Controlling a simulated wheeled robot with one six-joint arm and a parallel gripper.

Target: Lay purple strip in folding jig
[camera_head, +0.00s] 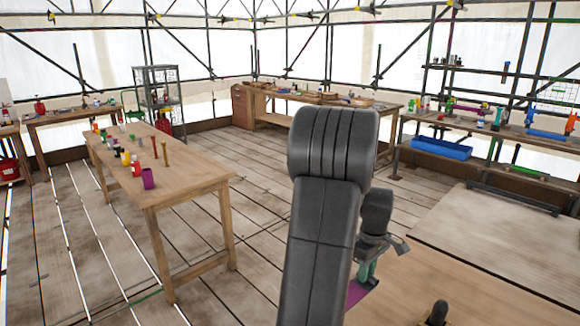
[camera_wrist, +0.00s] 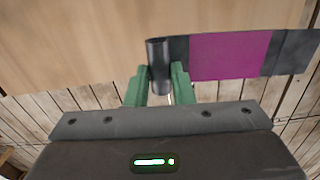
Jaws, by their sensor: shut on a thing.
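Grey shows on both sides of the purple. My gripper (camera_wrist: 159,74) has green fingers on either side of a dark grey upright cylinder (camera_wrist: 158,52), left of the purple, and is shut on it. Whether the cylinder belongs to the jig, I cannot tell.
A wooden top (camera_head: 450,285) spreads at the lower right, with a dark knob (camera_head: 437,312) at the bottom edge. A long table (camera_head: 190,185) with small coloured items stands left. A shelf bench with a blue bin (camera_head: 440,149) stands right. The plank floor between is clear.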

